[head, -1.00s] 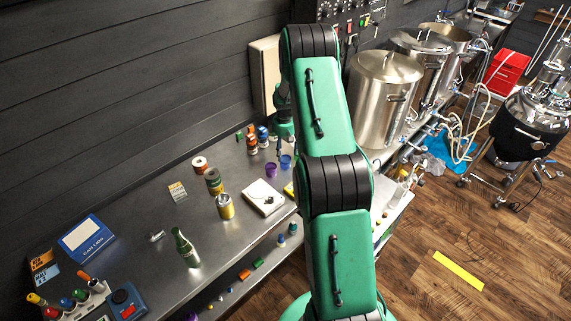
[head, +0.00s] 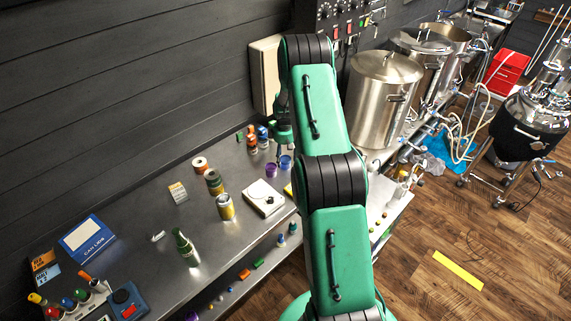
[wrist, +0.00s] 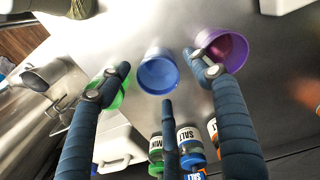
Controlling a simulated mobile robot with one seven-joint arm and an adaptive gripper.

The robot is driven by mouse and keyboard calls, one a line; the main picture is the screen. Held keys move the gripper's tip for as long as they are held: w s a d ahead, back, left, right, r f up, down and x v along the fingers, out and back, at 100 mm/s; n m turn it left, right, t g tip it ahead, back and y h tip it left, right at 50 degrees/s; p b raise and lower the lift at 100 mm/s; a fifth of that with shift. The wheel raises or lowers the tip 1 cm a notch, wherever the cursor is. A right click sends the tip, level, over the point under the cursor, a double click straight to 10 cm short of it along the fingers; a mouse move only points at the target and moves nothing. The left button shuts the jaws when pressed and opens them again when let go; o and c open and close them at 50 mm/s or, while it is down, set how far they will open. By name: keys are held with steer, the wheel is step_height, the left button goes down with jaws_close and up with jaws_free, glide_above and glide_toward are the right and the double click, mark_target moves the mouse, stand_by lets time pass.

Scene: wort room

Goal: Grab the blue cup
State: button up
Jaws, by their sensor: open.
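The blue cup (wrist: 158,73) stands on the metal bench, its open mouth facing my wrist camera; in the head view the blue cup (head: 285,162) shows just below my gripper, right of the purple cup (head: 271,170). My gripper (wrist: 156,65) is open and empty. In the wrist view its left and right fingertips lie on either side of the blue cup, and a third finger points at its near rim. No contact is visible. The purple cup (wrist: 232,50) is behind the right fingertip. A green cup (wrist: 117,98) is partly hidden behind the left finger.
Salt-labelled shakers (wrist: 190,145) stand close to the cups. A white scale (head: 264,198) and several cans (head: 225,207) are on the bench to the left. A large steel kettle (head: 381,100) stands to the right.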

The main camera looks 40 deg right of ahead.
steer(key=shift+f, duration=0.9)
steer(key=shift+c, duration=0.5)
steer(key=c, duration=1.2)
